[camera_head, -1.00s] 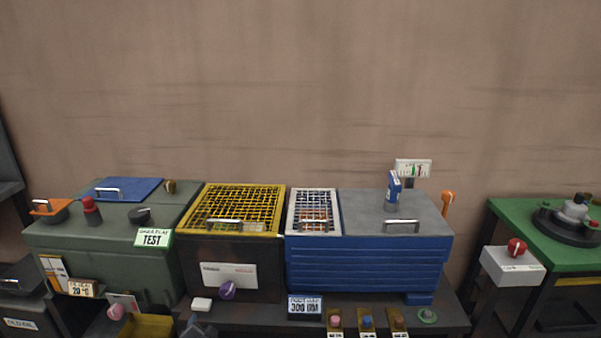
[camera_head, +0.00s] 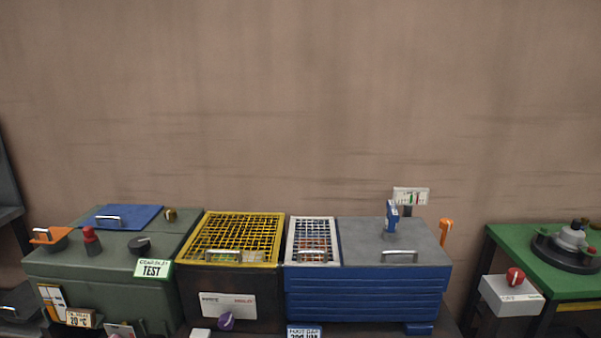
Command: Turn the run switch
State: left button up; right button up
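No label reading "run" is legible, so I cannot tell for sure which control is the run switch. A red rotary knob (camera_head: 515,276) with a pale mark sits on a light grey box (camera_head: 511,295) at the right, in front of the green table. A purple knob (camera_head: 226,320) is on the front of the dark cabinet under the yellow grille. A black knob (camera_head: 139,245) and a red-topped knob (camera_head: 92,240) stand on the green cabinet at the left. Neither of my grippers is in view.
A green cabinet (camera_head: 105,285), a yellow grille (camera_head: 231,237), a white-framed grille (camera_head: 312,241) and a blue cabinet (camera_head: 366,296) stand in a row. An orange lever (camera_head: 446,230) rises at the blue cabinet's right. A gap separates it from the green table (camera_head: 510,244).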

aim_at(515, 276)
jog(key=z, duration=1.25)
